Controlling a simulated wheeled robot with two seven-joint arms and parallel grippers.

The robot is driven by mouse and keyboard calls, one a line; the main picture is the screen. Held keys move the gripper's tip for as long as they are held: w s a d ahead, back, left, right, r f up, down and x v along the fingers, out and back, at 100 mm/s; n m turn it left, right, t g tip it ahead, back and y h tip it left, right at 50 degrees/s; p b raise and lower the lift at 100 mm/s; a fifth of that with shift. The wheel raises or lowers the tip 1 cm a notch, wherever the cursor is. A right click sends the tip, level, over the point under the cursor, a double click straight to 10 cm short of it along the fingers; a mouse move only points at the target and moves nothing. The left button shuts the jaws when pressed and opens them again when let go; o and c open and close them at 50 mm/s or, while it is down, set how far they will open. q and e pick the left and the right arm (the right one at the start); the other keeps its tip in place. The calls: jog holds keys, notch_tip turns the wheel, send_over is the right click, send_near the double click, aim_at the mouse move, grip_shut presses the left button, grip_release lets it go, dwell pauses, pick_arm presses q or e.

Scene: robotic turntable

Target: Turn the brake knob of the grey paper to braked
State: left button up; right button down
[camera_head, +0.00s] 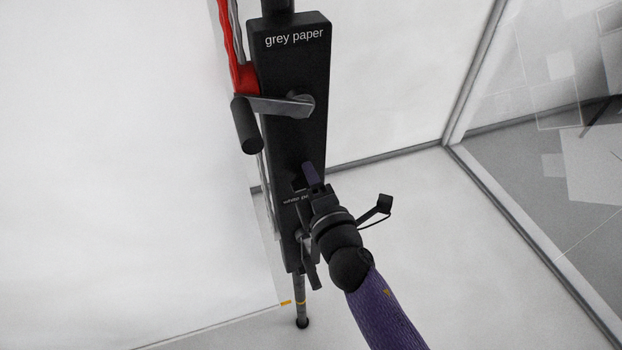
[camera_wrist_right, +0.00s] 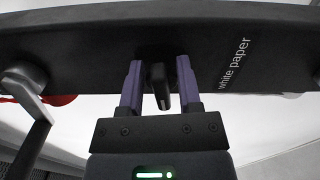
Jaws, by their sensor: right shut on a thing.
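A tall black housing (camera_head: 290,60) stands upright with the label "grey paper" near its top. A small black knob (camera_wrist_right: 160,85) sits on it between the crank and the "white paper" label (camera_wrist_right: 234,64). My right gripper (camera_head: 311,176) is at the housing just above that label. The knob's lever hangs downward in that view, slightly tilted. In the head view the gripper hides the knob. My left gripper is not in view.
A metal crank (camera_head: 275,105) with a black handle (camera_head: 246,125) sticks out left above the gripper. A red chain (camera_head: 236,50) hangs beside the housing. A second crank lies partly behind my right wrist. The white floor to the right is clear.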

jog(key=shift+f+m, duration=0.15)
jog(key=shift+m, duration=0.55)
jog(key=c, duration=0.6)
grip_release()
jog(key=shift+s, duration=0.1)
jog(key=b+v, duration=0.1)
jog(key=v, duration=0.8)
jog(key=shift+s+d, duration=0.2)
jog(key=shift+s, duration=0.15)
